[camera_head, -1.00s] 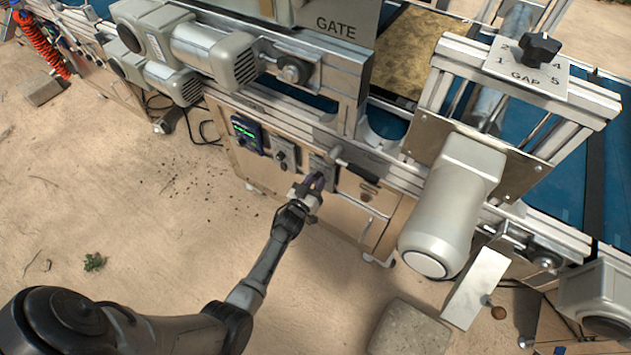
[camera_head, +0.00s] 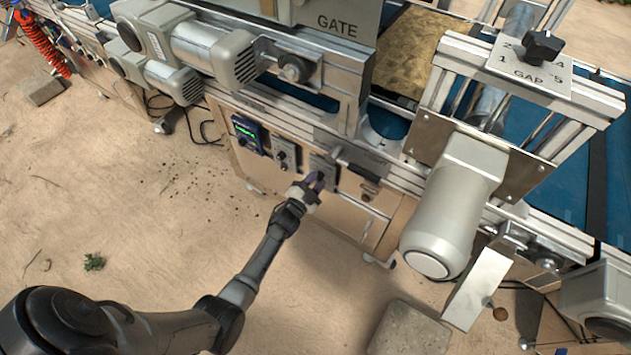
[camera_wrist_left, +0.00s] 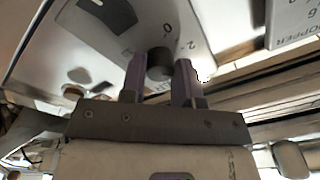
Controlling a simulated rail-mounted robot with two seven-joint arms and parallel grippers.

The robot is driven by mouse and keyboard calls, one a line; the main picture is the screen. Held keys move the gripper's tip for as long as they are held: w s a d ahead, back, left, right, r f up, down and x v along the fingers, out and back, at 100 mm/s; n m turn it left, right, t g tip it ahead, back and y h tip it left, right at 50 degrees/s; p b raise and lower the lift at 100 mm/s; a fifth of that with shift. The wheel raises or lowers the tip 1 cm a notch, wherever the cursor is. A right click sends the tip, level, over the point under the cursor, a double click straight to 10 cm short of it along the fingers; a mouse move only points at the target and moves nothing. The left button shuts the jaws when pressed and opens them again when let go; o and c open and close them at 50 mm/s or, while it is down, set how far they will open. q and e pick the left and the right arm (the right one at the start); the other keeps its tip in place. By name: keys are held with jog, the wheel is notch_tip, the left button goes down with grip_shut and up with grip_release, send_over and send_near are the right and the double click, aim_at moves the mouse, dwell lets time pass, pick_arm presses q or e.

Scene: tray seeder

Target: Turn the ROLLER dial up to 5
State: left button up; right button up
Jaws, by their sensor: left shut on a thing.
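My left gripper (camera_head: 313,184) reaches the front of the cabinet under the machine. In the left wrist view its two purple fingers (camera_wrist_left: 160,72) are shut on a round dark dial knob (camera_wrist_left: 158,61), one finger on each side. The knob sits on a grey dial plate (camera_wrist_left: 196,50) with the marks 0 and 2 readable beside it. The plate's name is mostly hidden by the fingers, and I cannot read the knob's setting. In the head view this plate (camera_head: 327,168) is partly behind the gripper. My right gripper is out of view.
A second dial plate (camera_wrist_left: 292,22), lettered HOPPER, is beside the held one. In the head view another dial (camera_head: 283,155) and a green-lit display (camera_head: 247,133) are to the left. A grey motor (camera_head: 452,215) juts out at right. The sandy floor at left is open.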

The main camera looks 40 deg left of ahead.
pick_arm(q)
jog(key=m, duration=0.3)
jog(key=shift+m, duration=0.4)
jog(key=shift+m+h, duration=0.3)
jog(key=shift+m, duration=1.3)
jog(key=shift+b, duration=0.3)
jog(key=o, duration=0.9)
jog(key=shift+s, duration=0.1)
jog(key=shift+s, duration=0.2)
jog(key=shift+s+d+f+p, duration=0.15)
jog(key=shift+s+p, duration=0.6)
jog(key=shift+s, duration=1.45)
jog(key=shift+s+d+f+p, duration=0.1)
jog(key=shift+s+p, duration=0.7)
jog(key=shift+s, duration=1.45)
jog(key=shift+s+d+f+p, duration=0.15)
jog(key=shift+s+p, duration=0.6)
jog(key=shift+s, duration=1.45)
